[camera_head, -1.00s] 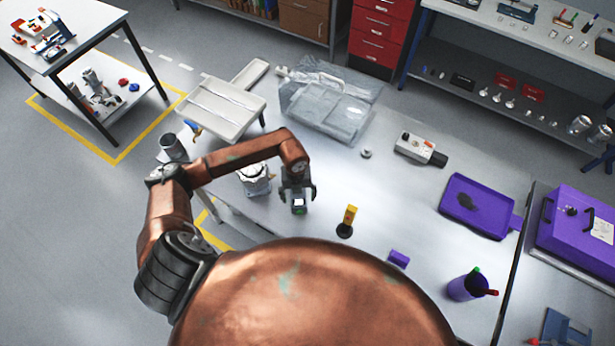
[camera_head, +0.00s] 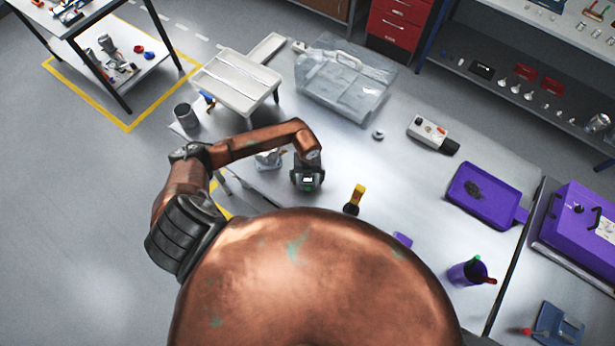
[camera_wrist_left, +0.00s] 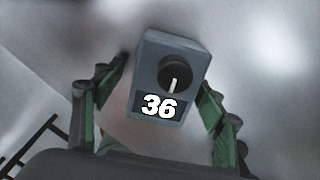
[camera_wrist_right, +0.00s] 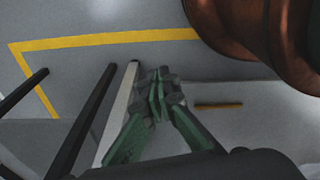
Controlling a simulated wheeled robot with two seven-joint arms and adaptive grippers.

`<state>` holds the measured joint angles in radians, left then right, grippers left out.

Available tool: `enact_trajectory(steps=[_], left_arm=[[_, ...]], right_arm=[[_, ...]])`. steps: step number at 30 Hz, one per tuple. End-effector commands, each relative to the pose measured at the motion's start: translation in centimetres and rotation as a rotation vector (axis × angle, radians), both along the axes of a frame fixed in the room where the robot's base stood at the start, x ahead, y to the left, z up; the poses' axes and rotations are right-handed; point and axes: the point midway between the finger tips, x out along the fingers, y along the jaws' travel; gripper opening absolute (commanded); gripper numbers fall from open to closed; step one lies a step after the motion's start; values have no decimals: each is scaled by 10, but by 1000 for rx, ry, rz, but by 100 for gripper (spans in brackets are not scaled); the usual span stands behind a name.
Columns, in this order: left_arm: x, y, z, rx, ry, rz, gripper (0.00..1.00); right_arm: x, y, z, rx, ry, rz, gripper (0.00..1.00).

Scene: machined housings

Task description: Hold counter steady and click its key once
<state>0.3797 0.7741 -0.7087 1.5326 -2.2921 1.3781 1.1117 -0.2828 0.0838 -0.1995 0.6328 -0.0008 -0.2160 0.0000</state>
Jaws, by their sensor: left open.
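The counter is a grey box on the bench, with a black round key and a display that reads 36. In the left wrist view, gaps show between the fingers (camera_wrist_left: 160,88) and the counter's sides. My right gripper (camera_wrist_right: 160,88) shows only in the right wrist view, its fingertips together and nothing visible between them.
A yellow-and-black tool (camera_head: 355,200) stands to the right of the counter. A shiny metal part (camera_head: 268,160) is to its left, partly behind my arm. A clear case (camera_head: 345,82), a white tray (camera_head: 237,82) and a purple tray (camera_head: 485,196) lie farther off. Mid-bench is largely clear.

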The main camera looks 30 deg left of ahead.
Motion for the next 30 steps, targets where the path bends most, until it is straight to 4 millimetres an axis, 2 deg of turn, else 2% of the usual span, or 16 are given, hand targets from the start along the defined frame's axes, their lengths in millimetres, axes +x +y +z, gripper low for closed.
enact_trajectory(steps=[3,10,15,25,30], left_arm=[[0,0,0,0,-1,0,65],[0,0,1,0,-1,0,49],[0,0,1,0,-1,0,38],[0,0,1,1,-1,0,15],[0,0,0,1,-1,0,14]], right_arm=[[-2,0,-1,-1,4,0,0],[-28,0,-3,-1,37,-8,0],[-38,3,-4,2,48,-11,0],[-21,6,-3,6,28,-7,0],[-19,6,-3,6,25,-6,0]])
